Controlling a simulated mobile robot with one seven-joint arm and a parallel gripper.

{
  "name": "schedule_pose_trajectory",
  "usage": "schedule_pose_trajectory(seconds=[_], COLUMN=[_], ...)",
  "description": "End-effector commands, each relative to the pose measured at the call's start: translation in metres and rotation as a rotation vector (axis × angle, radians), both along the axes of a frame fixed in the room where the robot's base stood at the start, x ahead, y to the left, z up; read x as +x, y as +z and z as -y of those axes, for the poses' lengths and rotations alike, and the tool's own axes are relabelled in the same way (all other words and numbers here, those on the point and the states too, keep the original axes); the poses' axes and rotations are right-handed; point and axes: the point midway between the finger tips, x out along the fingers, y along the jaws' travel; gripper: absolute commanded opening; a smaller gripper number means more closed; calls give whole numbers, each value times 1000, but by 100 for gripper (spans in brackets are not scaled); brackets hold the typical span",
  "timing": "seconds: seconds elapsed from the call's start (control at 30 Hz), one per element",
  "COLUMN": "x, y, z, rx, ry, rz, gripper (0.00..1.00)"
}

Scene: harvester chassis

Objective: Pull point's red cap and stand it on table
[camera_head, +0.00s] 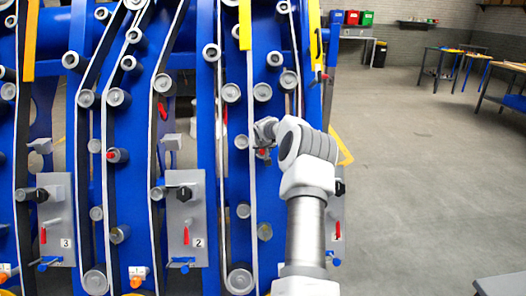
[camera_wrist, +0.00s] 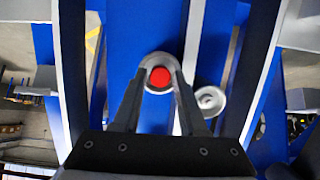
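A small round red cap (camera_wrist: 160,77) sits in the centre of a grey round fitting on the blue chassis in the wrist view. In the head view it is a small red spot (camera_head: 263,152) beside my gripper (camera_head: 265,140). In the wrist view the two dark fingers of my gripper (camera_wrist: 161,74) reach up on either side of the cap. They look apart, with slight gaps beside the red face; contact is hard to judge. A grey tabletop corner (camera_head: 503,284) shows at the lower right of the head view.
Blue chassis uprights, belts and grey rollers crowd around the gripper; one roller (camera_wrist: 209,100) is close to its right finger. Panels with red levers stand lower left, including panel 2 (camera_head: 187,215). Open floor (camera_head: 420,170) lies to the right, with worktables (camera_head: 447,50) far back.

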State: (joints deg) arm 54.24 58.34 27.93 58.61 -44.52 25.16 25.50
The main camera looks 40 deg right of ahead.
Motion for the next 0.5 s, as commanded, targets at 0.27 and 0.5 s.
schedule_pose_trajectory(seconds=[0.27, 0.5], x=[0, -2], y=[0, 1], z=[0, -2], rx=[0, -1], ry=[0, 0], rz=[0, 1], gripper=[0, 0])
